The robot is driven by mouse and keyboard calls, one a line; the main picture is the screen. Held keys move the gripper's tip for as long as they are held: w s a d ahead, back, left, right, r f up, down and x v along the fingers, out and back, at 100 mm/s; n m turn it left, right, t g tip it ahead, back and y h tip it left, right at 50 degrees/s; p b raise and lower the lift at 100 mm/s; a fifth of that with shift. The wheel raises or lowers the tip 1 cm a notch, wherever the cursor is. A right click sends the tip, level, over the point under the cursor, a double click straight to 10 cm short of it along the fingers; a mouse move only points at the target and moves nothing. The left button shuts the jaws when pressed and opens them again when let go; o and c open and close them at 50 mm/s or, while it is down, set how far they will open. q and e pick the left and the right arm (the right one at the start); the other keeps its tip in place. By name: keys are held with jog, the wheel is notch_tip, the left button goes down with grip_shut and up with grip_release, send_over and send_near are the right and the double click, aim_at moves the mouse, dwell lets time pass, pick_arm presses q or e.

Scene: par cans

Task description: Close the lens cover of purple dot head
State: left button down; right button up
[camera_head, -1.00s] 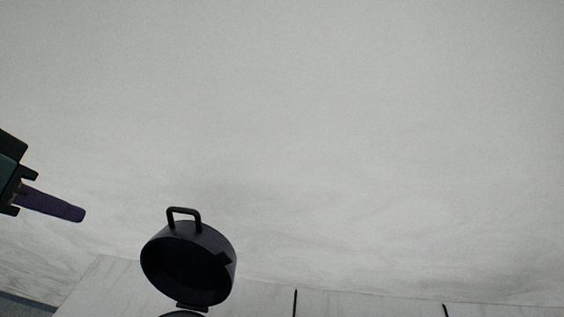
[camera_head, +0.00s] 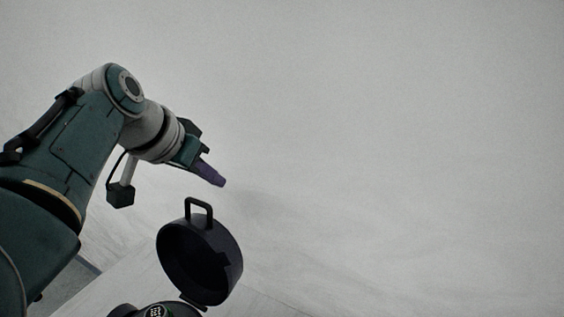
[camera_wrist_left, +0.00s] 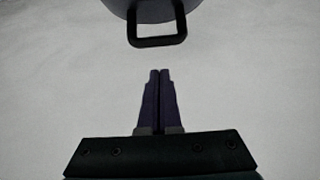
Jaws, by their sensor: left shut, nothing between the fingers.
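The black round lens cover (camera_head: 212,262) stands open in the head view, tilted up on its hinge, with a loop handle (camera_head: 199,208) at its top. The top of the lamp head (camera_head: 155,311) shows below it at the bottom edge; no purple dot is visible. My left gripper (camera_head: 223,184) is shut and empty, just above and right of the handle, apart from it. In the left wrist view its purple fingers (camera_wrist_left: 160,72) are together, pointing toward the handle (camera_wrist_left: 157,40), with a gap between. My right gripper is not in view.
A pale wall (camera_head: 400,120) fills most of the head view. A light surface (camera_head: 95,300) lies at the lower left. The space right of the cover looks clear.

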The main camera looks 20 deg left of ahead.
pick_arm(q)
jog(key=s+p, duration=0.1)
jog(key=p, duration=0.1)
jog(key=s+p, duration=0.1)
jog(key=s, duration=0.1)
jog(key=shift+f+p, duration=0.35)
jog(key=shift+s+f, duration=0.15)
